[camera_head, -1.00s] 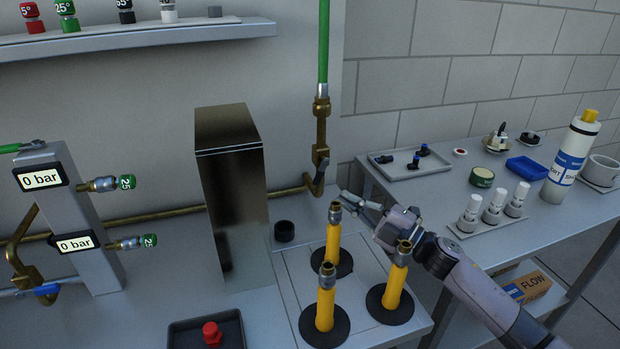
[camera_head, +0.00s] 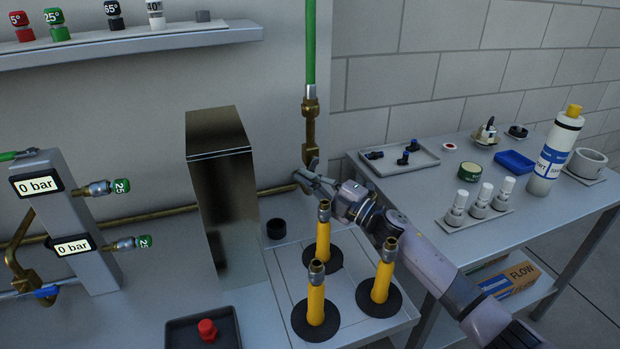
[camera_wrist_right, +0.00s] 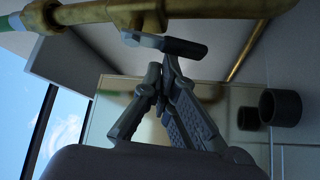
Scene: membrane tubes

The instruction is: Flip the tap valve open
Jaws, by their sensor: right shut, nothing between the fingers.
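The tap valve (camera_head: 310,133) is a brass fitting below a green hose on the back wall, with a small dark lever (camera_head: 313,164) at its lower end. In the right wrist view the lever (camera_wrist_right: 185,47) is a grey bar with a dark sleeve, lying across the brass pipe. My right gripper (camera_head: 306,178) is at the lower end of the valve. Its fingers are shut and empty; in the wrist view the fingertips (camera_wrist_right: 163,72) are just beneath the lever. I cannot tell whether they touch it. My left gripper is not in view.
A tall metal box (camera_head: 222,200) stands left of the valve. A black cup (camera_head: 276,228) sits near the wall. A side table (camera_head: 400,200) holds trays and bottles.

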